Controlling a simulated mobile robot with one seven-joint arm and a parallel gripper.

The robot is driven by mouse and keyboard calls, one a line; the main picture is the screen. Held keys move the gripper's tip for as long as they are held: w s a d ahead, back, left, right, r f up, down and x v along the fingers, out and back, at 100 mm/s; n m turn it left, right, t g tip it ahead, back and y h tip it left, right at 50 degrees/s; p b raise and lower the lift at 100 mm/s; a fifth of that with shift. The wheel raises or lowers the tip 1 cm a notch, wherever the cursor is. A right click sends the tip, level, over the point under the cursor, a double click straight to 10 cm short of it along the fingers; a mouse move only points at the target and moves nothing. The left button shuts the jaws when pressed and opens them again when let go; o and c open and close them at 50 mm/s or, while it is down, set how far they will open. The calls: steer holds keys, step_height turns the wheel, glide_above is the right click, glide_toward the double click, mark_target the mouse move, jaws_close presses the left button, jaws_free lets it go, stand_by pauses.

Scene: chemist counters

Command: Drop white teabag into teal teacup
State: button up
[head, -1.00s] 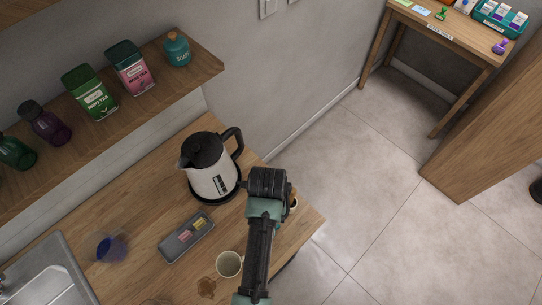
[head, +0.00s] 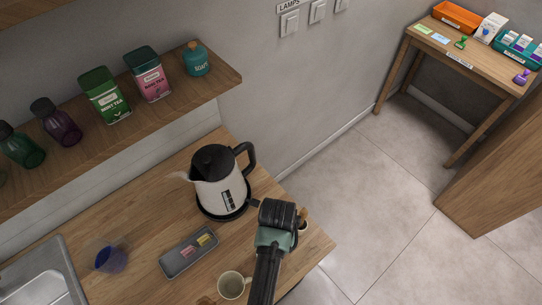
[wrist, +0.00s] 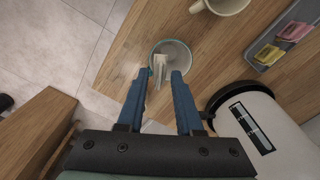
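The teal teacup (wrist: 183,47) stands near the counter's corner in the wrist view, its pale inside facing me and a trace of teal at its rim. In the head view it is mostly hidden behind my arm. My gripper (wrist: 161,74) points down over the cup, with its two blue fingers apart. A pale, folded piece that looks like the white teabag (wrist: 159,62) shows between the fingertips, over the cup's mouth. A gap shows between it and the right finger. Whether it rests in the cup is unclear.
A kettle (head: 220,186) stands close beside my arm. A cream mug (head: 231,286) and a grey tray (head: 178,263) with pink and yellow packets lie to the left. A blue cup (head: 110,260) stands near the sink (head: 35,280). The counter ends just right of the teacup.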

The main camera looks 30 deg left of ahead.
steer(key=shift+o, duration=1.2)
step_height(320, 180, up, 13)
steer(key=shift+p, duration=0.35)
